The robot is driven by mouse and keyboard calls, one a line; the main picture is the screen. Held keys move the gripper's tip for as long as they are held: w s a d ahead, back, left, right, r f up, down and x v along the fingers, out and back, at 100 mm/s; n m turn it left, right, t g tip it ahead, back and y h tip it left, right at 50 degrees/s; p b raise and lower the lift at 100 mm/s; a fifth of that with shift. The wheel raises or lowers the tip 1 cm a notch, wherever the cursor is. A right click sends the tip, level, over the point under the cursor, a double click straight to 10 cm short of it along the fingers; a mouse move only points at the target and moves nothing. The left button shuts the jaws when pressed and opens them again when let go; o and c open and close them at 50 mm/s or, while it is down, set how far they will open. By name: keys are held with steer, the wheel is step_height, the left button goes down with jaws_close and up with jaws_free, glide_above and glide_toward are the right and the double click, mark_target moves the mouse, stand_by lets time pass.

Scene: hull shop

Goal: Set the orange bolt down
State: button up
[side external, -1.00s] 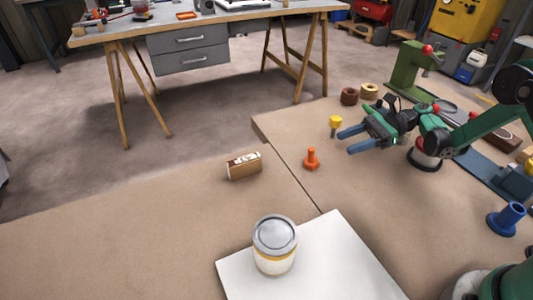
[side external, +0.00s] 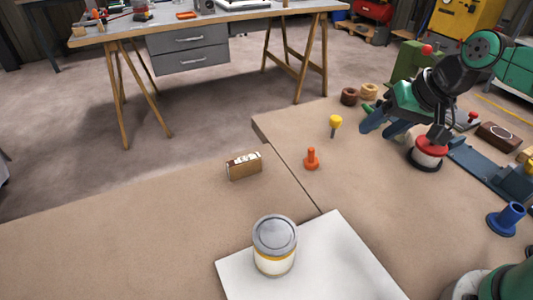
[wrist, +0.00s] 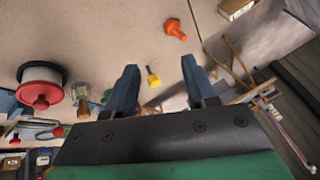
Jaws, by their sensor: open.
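The orange bolt (side external: 312,159) stands upright, head down, on the brown table near a seam in its top. It also shows in the wrist view (wrist: 175,29), at the top, beyond my fingertips and apart from them. My gripper (side external: 381,129) is open and empty, to the right of the orange bolt and above the table. In the wrist view its two blue fingers (wrist: 160,68) are spread with nothing held between them.
A yellow bolt (side external: 335,122) stands between my gripper and the orange bolt. A brown-white box (side external: 244,166) and a lidded can (side external: 274,246) on a white board (side external: 345,262) are to the left. A red-topped white spool (side external: 430,153) is close below my wrist. A blue flanged part (side external: 506,219) stands right.

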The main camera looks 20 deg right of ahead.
steer(key=s+n, duration=0.1)
steer(key=n+t+h, duration=0.1)
steer(key=n, duration=0.1)
steer(key=s+n, duration=0.1)
steer(key=shift+s+d+t+h, duration=0.3)
